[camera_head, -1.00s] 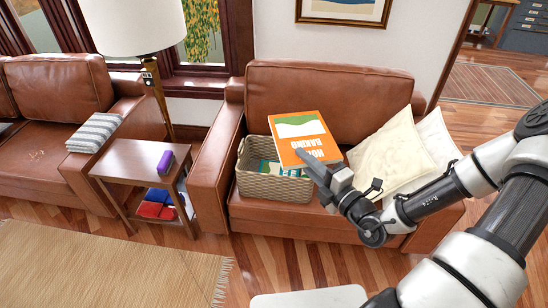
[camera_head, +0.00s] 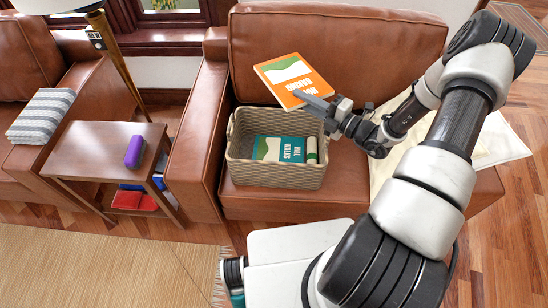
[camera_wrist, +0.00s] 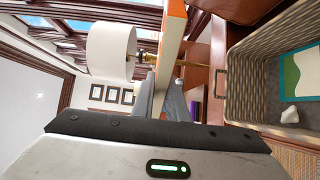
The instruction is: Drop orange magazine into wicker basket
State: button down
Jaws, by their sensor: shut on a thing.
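The orange magazine (camera_head: 292,80) has a white and green picture on its cover. My gripper (camera_head: 308,102) is shut on its lower edge and holds it tilted above the back of the wicker basket (camera_head: 240,172). In the wrist view the magazine shows edge-on as an orange strip (camera_wrist: 172,38), with the basket (camera_wrist: 245,85) to its right. The basket sits on the brown leather armchair seat. A teal and green magazine (camera_head: 278,149) lies inside it, along with a small rolled pale green and white item (camera_head: 311,150).
The armchair's left arm (camera_head: 196,140) rises beside the basket. Cream cushions (camera_head: 495,140) lie on the right, partly behind my arm. A side table (camera_head: 95,150) holds a purple object (camera_head: 135,151). A lamp (camera_wrist: 110,50) stands behind the table.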

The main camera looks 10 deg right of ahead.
notch_tip(320, 180, down, 15)
jog(key=n+g+y+b, duration=0.3)
jog(key=b, duration=0.4)
jog(key=shift+w+g, duration=0.3)
jog(key=shift+w, duration=0.05)
jog(key=c, duration=1.7)
grip_release()
jog(key=shift+o, duration=0.2)
jog(key=v, duration=1.7)
jog(key=shift+d, duration=0.25)
